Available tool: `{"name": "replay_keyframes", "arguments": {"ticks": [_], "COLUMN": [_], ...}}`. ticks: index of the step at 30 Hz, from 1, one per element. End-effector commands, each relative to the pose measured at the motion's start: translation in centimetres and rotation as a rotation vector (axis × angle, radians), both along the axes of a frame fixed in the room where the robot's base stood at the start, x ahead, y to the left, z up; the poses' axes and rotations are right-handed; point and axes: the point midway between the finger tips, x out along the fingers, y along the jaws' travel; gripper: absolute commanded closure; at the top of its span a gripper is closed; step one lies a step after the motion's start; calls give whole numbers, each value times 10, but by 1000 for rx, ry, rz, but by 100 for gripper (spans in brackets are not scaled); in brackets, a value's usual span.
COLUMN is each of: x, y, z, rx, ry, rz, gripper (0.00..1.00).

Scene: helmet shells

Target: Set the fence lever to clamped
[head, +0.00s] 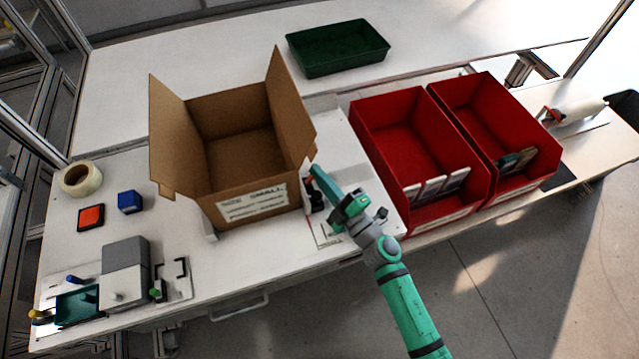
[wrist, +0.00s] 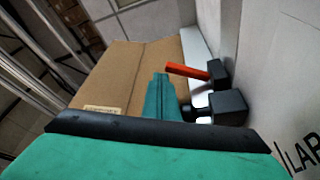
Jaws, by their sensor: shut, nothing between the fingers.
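The fence lever has a red handle (wrist: 187,70) on a black clamp body (wrist: 228,108) in the wrist view. The handle points left, toward the cardboard box, and lies just beyond my fingertips. In the head view the clamp (head: 316,204) is a small dark shape beside the box's right side, partly hidden by my gripper. My gripper (head: 317,172) is shut and empty, its green fingers beside the lever; they also show in the wrist view (wrist: 160,78). I cannot tell whether they touch the handle.
An open cardboard box (head: 258,209) stands left of my gripper, its flaps raised. Two red bins (head: 432,222) stand to the right. A green tray (head: 340,68) lies at the back. A tape roll (head: 80,179) and a grey fixture (head: 125,265) are on the left bench.

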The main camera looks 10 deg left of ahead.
Motion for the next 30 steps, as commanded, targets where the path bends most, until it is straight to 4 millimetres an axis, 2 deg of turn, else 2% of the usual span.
{"name": "replay_keyframes", "arguments": {"ticks": [5, 16, 24, 30], "x": [-1, -52, -102, -128], "y": [0, -7, -14, -16], "z": [27, 86, 108, 120], "rx": [-3, -2, 0, -1], "ry": [-3, -2, 1, 0], "rz": [3, 0, -3, -3], "gripper": [100, 100, 100, 100]}}
